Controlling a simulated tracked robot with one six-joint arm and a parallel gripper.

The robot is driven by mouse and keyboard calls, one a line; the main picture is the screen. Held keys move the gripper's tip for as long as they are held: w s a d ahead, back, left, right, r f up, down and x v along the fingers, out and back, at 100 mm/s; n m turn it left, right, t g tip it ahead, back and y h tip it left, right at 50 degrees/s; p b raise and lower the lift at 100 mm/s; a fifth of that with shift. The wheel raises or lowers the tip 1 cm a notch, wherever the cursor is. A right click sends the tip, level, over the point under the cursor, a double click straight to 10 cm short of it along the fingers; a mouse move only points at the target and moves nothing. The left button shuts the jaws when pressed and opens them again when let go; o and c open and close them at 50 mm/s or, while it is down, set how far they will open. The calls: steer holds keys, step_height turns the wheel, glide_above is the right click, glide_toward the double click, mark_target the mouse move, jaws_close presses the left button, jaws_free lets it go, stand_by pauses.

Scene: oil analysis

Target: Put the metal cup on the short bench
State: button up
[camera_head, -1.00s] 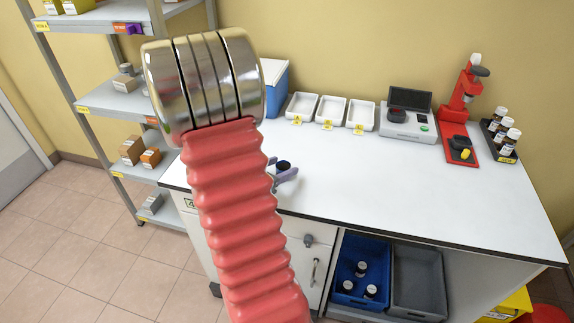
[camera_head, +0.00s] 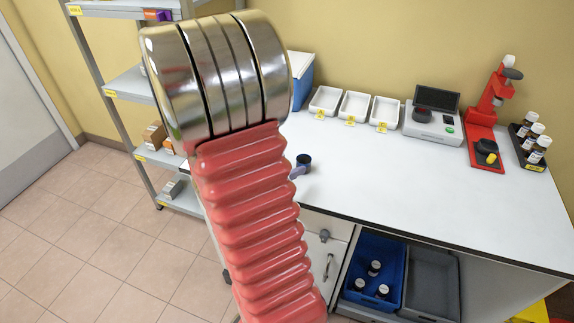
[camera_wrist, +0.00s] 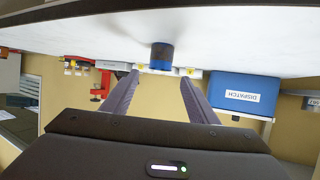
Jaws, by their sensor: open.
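A small dark cylindrical cup (camera_head: 304,161) stands on the white bench top (camera_head: 400,185), just right of my arm; I cannot tell if it is metal. In the wrist view, which is upside down, a dark cup with a blue band (camera_wrist: 162,56) lies ahead, roughly centred between the fingertips. My gripper (camera_wrist: 160,76) is open and empty, its two purple-grey fingers apart. In the head view my arm hides most of it; only a bit of purple finger shows beside the cup. I cannot tell which bench is the short one.
White trays (camera_head: 354,107), a scale (camera_head: 433,118), a red press (camera_head: 486,120) and a rack of bottles (camera_head: 530,145) stand along the back. A blue box labelled DISPATCH (camera_wrist: 245,93) is near. Grey shelves (camera_head: 130,85) stand left. The bench's front middle is clear.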

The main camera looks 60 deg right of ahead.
stand_by(0.4)
steer(key=w+a+r+n+t+y, duration=0.1)
steer(key=w+a+r+n+t, duration=0.2)
steer(key=w, duration=0.5)
steer(key=w+a+r+n+t+y, duration=0.1)
steer(key=w+a+r+n+t, duration=0.1)
steer(key=w+a+t, duration=0.5)
steer(key=w+a+r+n+t+y, duration=0.2)
steer(key=w+a+r+n+y, duration=0.15)
steer(key=a, duration=0.35)
steer(key=w+a+r+n+t+y, duration=0.1)
steer(key=w+a+r+n+y, duration=0.15)
steer(key=w+a, duration=0.35)
steer(key=s+a+r+n+y, duration=0.1)
steer(key=s+a+n+y, duration=0.2)
steer(key=a, duration=0.4)
steer(key=s+a+r+n+y, duration=0.2)
steer(key=s+a, duration=0.1)
steer(key=a, duration=0.4)
steer(key=s+a+n+g, duration=0.4)
steer(key=s, duration=1)
steer(key=shift+s+f+n, duration=0.15)
steer(key=shift+f+n, duration=0.1)
steer(key=shift+n, duration=0.15)
